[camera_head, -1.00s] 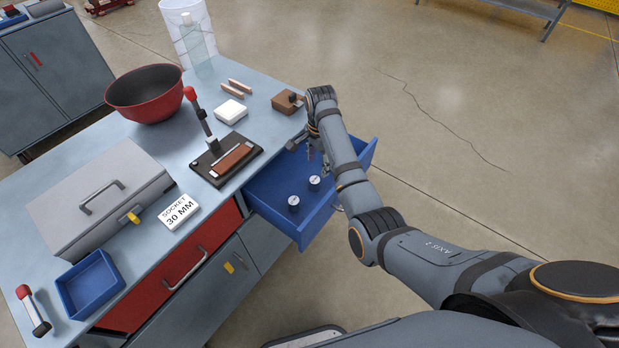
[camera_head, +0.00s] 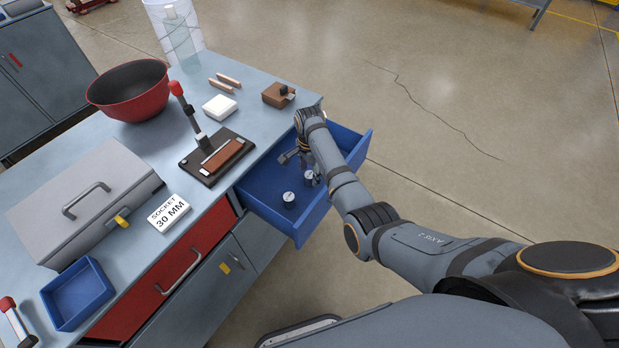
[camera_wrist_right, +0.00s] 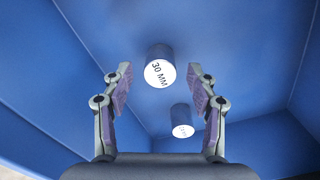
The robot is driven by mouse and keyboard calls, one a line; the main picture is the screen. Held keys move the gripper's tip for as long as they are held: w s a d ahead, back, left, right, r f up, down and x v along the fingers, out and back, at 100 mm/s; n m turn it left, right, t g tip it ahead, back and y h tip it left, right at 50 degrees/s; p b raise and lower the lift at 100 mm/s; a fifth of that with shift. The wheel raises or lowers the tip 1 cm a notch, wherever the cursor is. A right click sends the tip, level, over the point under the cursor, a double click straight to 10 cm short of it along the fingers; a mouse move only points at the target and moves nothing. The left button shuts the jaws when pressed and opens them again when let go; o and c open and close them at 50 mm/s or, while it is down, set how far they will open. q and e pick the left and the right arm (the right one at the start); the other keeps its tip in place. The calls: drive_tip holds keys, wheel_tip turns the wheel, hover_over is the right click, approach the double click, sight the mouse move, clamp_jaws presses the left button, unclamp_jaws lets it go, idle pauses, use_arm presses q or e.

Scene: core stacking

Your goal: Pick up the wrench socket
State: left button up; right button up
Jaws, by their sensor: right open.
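The open blue drawer (camera_head: 262,210) holds two silvery sockets, a nearer one (camera_head: 289,198) and a farther one (camera_head: 309,178). In the wrist view, one socket (camera_wrist_right: 160,72) reads "30 MM" on its white top. The other socket (camera_wrist_right: 182,128) has a mark too small to read. My right gripper (camera_head: 296,161) reaches into the drawer and is open and empty. In the wrist view its fingers stand either side of the 30 MM socket, which appears between and apart from them. I cannot tell which socket that is in the head view. My left gripper is out of view.
A card (camera_head: 169,213) reading "SOCKET 30 MM" lies on the workbench, near a grey toolbox (camera_head: 85,205) and an empty blue tray (camera_head: 78,294). A clamp fixture (camera_head: 215,157) and red bowl (camera_head: 130,92) stand behind. The drawer walls surround my right gripper closely.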

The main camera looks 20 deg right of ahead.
sight(310, 174)
wheel_tip(310, 174, down, 3)
drive_tip(key=shift+r, duration=0.2)
clamp_jaws()
drive_tip(key=shift+r, duration=0.1)
wheel_tip(310, 174, up, 10)
idle(0.5)
